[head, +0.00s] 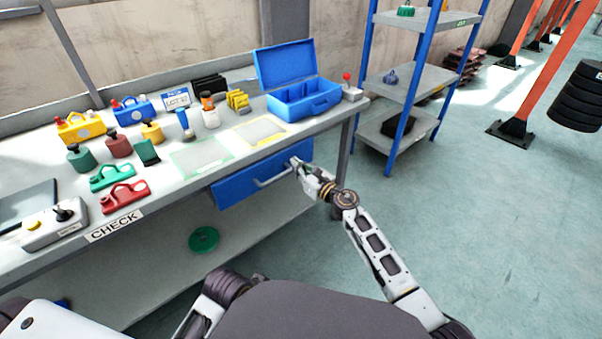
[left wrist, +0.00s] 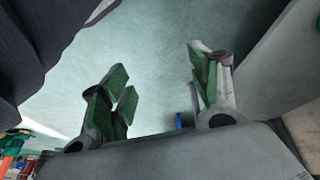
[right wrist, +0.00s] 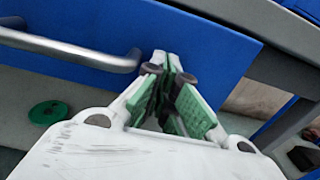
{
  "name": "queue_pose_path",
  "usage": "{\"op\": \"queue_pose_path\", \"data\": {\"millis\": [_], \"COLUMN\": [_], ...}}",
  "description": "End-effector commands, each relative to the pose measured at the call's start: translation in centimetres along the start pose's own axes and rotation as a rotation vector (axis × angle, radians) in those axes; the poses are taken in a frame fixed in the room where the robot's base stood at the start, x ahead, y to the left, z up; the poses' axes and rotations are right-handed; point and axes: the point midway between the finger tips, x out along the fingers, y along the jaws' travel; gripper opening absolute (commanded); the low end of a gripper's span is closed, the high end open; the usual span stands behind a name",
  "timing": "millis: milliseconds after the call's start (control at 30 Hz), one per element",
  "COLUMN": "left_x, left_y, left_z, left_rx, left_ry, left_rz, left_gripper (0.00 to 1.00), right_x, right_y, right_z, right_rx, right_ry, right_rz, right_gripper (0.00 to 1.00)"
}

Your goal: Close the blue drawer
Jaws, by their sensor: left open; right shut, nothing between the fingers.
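The blue drawer (head: 240,184) is under the workbench's front edge and its front stands out a little from the bench. Its metal bar handle (head: 274,178) runs across the front, and it also shows in the right wrist view (right wrist: 80,52). My right gripper (head: 296,162) is shut and empty at the right part of the drawer front, beside the handle's right end. In the right wrist view its closed fingertips (right wrist: 168,62) are at the blue panel; I cannot tell whether they touch. My left gripper (left wrist: 160,80) is open and empty over the floor, away from the drawer.
The workbench (head: 60,160) carries an open blue toolbox (head: 305,100), several coloured hoist parts and a control box (head: 55,222). A green disc (head: 203,240) lies on the lower shelf. A blue-posted rack (head: 400,110) stands behind right. The floor right of my arm is clear.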

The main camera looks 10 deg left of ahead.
Motion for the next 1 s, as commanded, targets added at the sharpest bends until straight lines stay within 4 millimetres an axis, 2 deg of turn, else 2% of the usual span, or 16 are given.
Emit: {"op": "queue_pose_path", "data": {"millis": [200, 400, 1000], "left_x": [2.1, 3.2, 3.4], "left_y": [0.2, 0.4, 0.5], "left_z": [0.3, 0.4, 0.3], "left_rx": [-0.007, -0.012, -0.014], "left_ry": [0.032, 0.053, 0.06], "left_rz": [0.019, 0.032, 0.035], "left_gripper": [0.62, 0.62, 0.62], "right_x": [1.4, 2.2, 2.5], "right_y": [0.0, 0.0, -0.1], "right_z": [-0.1, -0.1, 0.4], "right_rx": [-0.001, -0.001, -0.002], "right_ry": [-0.001, 0.0, -0.005], "right_rz": [0.0, 0.0, -0.001], "right_gripper": [0.0, 0.0, 0.0]}}
